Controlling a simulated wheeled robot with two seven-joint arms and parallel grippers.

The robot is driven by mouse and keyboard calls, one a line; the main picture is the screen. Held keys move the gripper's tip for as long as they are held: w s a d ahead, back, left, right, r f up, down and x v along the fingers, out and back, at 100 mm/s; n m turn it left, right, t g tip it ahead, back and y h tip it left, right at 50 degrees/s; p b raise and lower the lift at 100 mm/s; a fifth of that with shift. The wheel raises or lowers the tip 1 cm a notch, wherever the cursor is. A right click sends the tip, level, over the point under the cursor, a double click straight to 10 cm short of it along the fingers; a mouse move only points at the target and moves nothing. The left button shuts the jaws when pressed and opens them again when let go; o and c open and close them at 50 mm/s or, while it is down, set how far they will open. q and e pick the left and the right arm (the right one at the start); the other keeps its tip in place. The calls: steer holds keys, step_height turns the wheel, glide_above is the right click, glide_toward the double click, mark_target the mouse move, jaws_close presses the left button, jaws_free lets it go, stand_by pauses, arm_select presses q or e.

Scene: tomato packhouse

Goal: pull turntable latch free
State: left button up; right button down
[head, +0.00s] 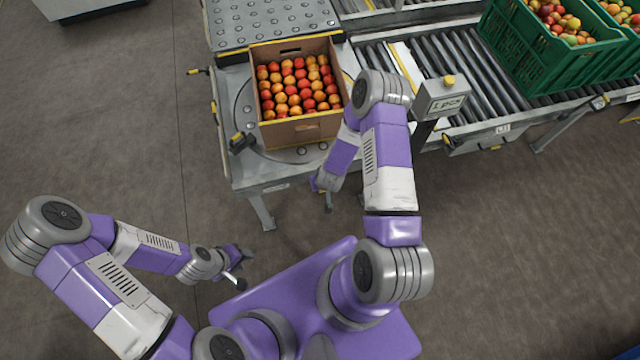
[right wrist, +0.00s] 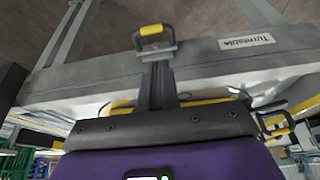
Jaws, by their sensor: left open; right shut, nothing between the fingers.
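The turntable (head: 243,105) carries an open cardboard box (head: 290,132) of tomatoes. In the right wrist view, a dark latch handle with a yellow grip (right wrist: 151,30) sits at the turntable's edge beside a "Turntable" label (right wrist: 246,41). My right gripper (right wrist: 158,58) is shut with nothing between its fingers. Its tips line up just below the handle; I cannot tell whether they touch it. In the head view my right gripper (head: 319,182) is at the turntable's front edge, where the arm hides the latch. My left gripper (head: 240,268) is open and empty, low over the floor.
Floor at left is clear.

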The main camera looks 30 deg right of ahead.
arm_select(q)
step_height(320, 180, down, 3)
steer(key=b, duration=0.3)
arm_select(e)
steer(key=a+x, duration=0.1)
steer(key=x, duration=0.9)
steer(key=shift+d, duration=0.45)
